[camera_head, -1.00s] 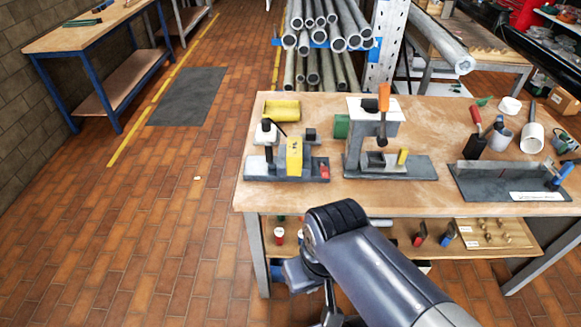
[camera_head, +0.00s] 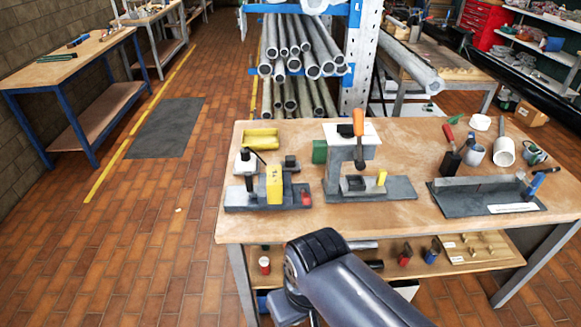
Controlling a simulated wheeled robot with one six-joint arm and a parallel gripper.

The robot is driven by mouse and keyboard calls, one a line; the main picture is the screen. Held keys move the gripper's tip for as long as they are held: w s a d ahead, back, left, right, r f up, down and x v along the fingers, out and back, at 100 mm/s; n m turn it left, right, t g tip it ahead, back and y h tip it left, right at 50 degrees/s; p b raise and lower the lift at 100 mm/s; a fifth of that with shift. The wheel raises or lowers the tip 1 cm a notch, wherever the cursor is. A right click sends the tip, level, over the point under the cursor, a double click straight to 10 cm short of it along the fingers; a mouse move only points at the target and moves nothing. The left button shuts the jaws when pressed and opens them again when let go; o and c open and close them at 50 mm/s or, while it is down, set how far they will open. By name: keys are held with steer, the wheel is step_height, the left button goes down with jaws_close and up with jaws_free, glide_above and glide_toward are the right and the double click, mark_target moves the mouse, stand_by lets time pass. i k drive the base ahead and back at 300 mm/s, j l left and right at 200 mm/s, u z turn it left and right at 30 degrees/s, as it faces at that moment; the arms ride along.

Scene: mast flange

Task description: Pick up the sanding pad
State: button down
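No object is clearly recognisable as the sanding pad. On the near workbench (camera_head: 400,222), a yellow curved piece (camera_head: 260,138) lies at the back left and a green block (camera_head: 319,151) stands beside the middle fixture; I cannot tell whether either is the pad. My arm (camera_head: 350,285) rises from the bottom of the view in front of the bench's front edge. Its gripper is not visible, so its opening and anything in it are hidden.
A fixture with a yellow block (camera_head: 274,185) stands at the bench's left, and one with an orange handle (camera_head: 358,123) mid-bench. A dark angled plate (camera_head: 470,200) lies at right. Pipes (camera_head: 292,45) are racked behind. Brick floor (camera_head: 140,250) is clear at left.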

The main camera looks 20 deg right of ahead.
mark_target(289, 165)
steer(key=i+l, duration=0.75)
steer(key=i, duration=0.1)
